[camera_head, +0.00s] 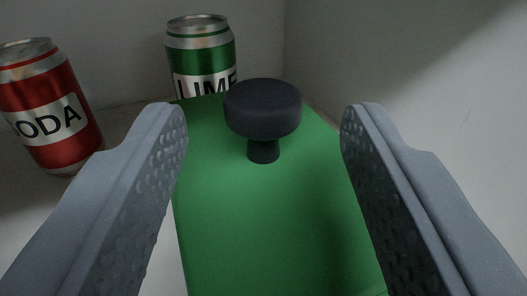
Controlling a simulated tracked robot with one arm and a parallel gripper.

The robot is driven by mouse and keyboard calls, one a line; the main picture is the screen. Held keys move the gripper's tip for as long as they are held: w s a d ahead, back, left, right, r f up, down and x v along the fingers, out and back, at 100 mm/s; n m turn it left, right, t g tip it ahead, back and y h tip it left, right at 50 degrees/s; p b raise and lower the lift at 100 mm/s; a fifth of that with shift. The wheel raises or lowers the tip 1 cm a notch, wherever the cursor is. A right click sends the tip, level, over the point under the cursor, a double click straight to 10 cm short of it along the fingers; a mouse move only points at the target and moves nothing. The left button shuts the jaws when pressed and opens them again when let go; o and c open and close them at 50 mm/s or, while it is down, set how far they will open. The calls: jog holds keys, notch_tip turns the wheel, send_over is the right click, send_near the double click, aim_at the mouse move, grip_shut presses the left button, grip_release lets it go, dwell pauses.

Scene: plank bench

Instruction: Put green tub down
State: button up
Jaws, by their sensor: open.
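The green tub (262,225) fills the lower middle of the view as a long green surface with a dark round knob (263,108) on a short stem. My gripper (262,125) is open, with one grey finger to the left of the knob and one to the right. There is a visible gap between each finger and the knob, and nothing is held. The tub's near end and lower sides run out of the view or are hidden by the fingers, so I cannot tell what it rests on.
A red SODA can (54,112) stands at the left on a pale surface. A green LIME can (201,58) stands behind the tub at the back. A pale wall (430,70) rises close on the right, and another wall closes off the back.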

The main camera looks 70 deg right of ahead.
jog(key=p+v, duration=0.1)
jog(key=v, duration=0.7)
